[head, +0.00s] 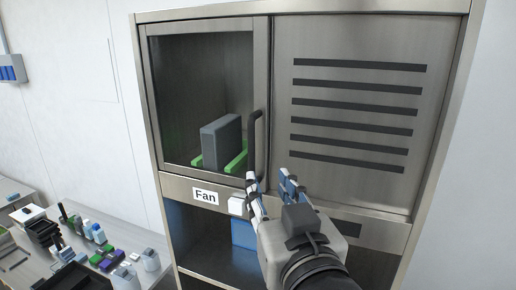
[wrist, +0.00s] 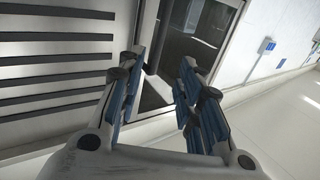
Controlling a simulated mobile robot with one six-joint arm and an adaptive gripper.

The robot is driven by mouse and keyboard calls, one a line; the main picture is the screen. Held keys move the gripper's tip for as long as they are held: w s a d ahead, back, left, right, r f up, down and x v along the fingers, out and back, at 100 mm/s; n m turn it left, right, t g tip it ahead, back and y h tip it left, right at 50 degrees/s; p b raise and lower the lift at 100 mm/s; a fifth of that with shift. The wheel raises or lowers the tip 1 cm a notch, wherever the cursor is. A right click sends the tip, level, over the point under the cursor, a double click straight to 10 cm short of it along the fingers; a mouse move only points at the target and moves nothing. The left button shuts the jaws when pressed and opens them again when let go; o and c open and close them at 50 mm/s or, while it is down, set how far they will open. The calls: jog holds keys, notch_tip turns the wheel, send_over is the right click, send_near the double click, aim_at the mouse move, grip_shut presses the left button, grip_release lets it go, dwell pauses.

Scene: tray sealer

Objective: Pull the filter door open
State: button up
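The filter door (head: 208,165) is a glass door in a metal frame on the left of a steel cabinet, and it looks shut. A dark upright bar handle (head: 257,135) is on its right edge. Behind the glass are a grey block filter (head: 221,142) and green rails (head: 236,158). My gripper (head: 268,178) is open, its fingertips just below and right of the handle's lower end; I cannot tell whether they touch it. In the wrist view the open fingers (wrist: 162,70) point toward the door's edge frame, with nothing clearly held between them.
A slotted vent panel (head: 350,175) is right of the door. A "Fan" label (head: 205,196) and a white switch block (head: 236,206) sit below it, above an open bay with a blue box (head: 243,234). A cluttered table (head: 30,262) stands at lower left.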

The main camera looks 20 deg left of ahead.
aim_at(252, 154)
jog(key=p+x, duration=0.2)
jog(key=x, duration=1.3)
jog(key=shift+w+a+f, duration=0.1)
jog(key=shift+w+a, duration=0.05)
jog(key=shift+w, duration=0.1)
jog(key=shift+c, duration=0.5)
grip_shut()
